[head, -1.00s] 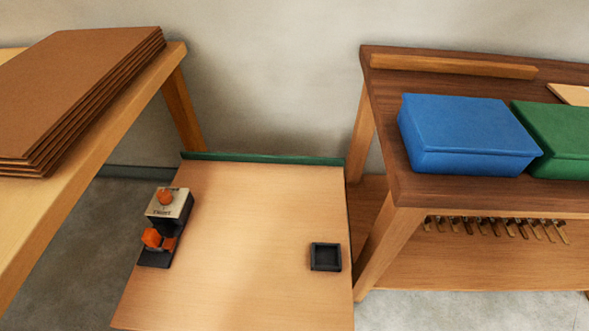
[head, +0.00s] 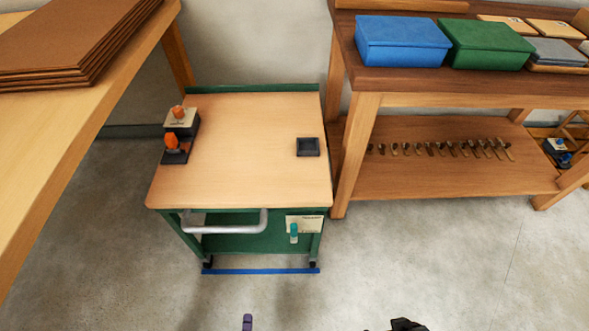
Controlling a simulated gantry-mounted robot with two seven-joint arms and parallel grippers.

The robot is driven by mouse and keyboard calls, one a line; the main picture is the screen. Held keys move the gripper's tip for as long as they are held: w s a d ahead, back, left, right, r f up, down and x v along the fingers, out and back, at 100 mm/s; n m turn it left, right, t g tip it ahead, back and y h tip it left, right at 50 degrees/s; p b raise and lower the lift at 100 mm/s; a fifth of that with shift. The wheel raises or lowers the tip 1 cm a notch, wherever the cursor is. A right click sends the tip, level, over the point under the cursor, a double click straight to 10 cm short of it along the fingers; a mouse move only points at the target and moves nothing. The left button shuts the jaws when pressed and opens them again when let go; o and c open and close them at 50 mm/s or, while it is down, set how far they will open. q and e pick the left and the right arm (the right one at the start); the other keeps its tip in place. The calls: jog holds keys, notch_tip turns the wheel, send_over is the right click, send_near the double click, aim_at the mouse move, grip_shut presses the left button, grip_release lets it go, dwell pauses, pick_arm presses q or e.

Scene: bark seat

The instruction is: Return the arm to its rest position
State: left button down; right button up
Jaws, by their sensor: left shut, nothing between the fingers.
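My left gripper (head: 247,322) shows only as a small purple tip at the bottom edge of the head view, in front of the cart and over the floor. It is shut, with nothing held, and the rest of it is cut off by the frame. A dark part of mine shows at the bottom edge, right of the middle. My right gripper's fingers are not seen.
A green cart with a wooden top (head: 240,165) stands ahead, bearing a dark device with orange knobs (head: 180,140) and a small black tray (head: 308,147). A bench with blue (head: 402,42) and green (head: 487,45) boxes is right. Brown sheets (head: 70,40) lie on the left table.

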pick_arm(q)
jog(key=w+a+r+n+g+p, duration=0.1)
jog(key=w+a+r+n+p, duration=0.15)
jog(key=r+p, duration=0.75)
jog(key=w+a+r+n+g+y+p, duration=0.1)
jog(key=w+a+r+p, duration=0.3)
jog(key=r, duration=1)
jog(key=w+a+r+n+p, duration=0.1)
jog(key=a+r+n+p, duration=0.15)
jog(key=r+p, duration=0.8)
notch_tip(320, 180, up, 21)
jog(key=s+d+n+g+h+p, duration=0.2)
jog(key=d+n+g+p, duration=0.1)
jog(key=n+g, duration=0.3)
jog(key=s+n+g, duration=0.3)
jog(key=s+g, duration=0.3)
jog(key=s, duration=0.3)
notch_tip(320, 180, up, 39)
jog(key=p, duration=3.8)
jog(key=shift+w+a+f+n, duration=0.15)
jog(key=shift+a+n, duration=0.05)
jog(key=shift+n, duration=0.1)
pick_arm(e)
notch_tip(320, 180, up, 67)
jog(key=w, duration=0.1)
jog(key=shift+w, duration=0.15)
